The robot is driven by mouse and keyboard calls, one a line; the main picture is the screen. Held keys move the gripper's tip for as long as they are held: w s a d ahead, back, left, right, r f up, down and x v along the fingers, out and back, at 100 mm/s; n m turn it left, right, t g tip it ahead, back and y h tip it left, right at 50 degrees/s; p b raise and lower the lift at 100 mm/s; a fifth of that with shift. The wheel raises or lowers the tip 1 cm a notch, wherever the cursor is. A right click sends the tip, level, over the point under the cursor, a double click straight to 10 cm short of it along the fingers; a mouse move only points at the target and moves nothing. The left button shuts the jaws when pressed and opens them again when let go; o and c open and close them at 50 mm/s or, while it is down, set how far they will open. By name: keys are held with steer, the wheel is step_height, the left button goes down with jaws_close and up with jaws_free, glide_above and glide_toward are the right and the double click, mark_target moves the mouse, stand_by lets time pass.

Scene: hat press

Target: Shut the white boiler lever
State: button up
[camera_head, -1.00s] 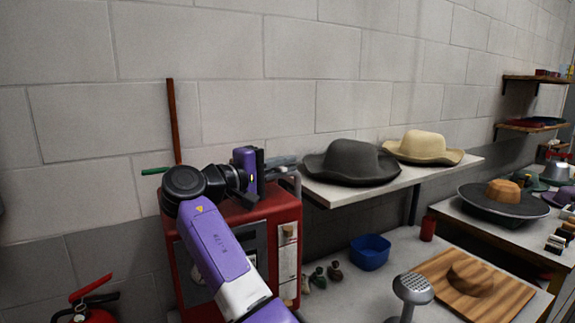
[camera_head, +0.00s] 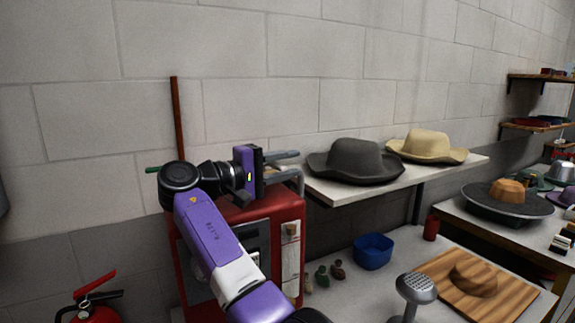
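The red boiler (camera_head: 285,212) stands against the wall, left of the table. My purple arm crosses in front of it and hides much of its front and top. My gripper (camera_head: 285,165) is just above the boiler's top, pointing right. Its two grey fingers look apart, close to a grey bent pipe (camera_head: 299,183) at the boiler's top right. I cannot make out a white lever; my arm or gripper may hide it. A green handle end (camera_head: 153,169) sticks out to the left behind my wrist. I cannot tell whether the fingers touch anything.
A brown upright pole (camera_head: 177,120) rises behind the boiler. A shelf (camera_head: 395,187) with a dark hat (camera_head: 355,162) and a cream hat (camera_head: 428,146) is to the right. A blue bowl (camera_head: 373,252) is on the table below. A fire extinguisher (camera_head: 95,312) is at lower left.

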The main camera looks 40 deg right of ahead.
mark_target(273, 167)
steer(key=shift+a, duration=0.1)
steer(key=shift+w+a+b, duration=0.15)
steer(key=shift+a+b, duration=0.9)
steer(key=shift+a, duration=2.8)
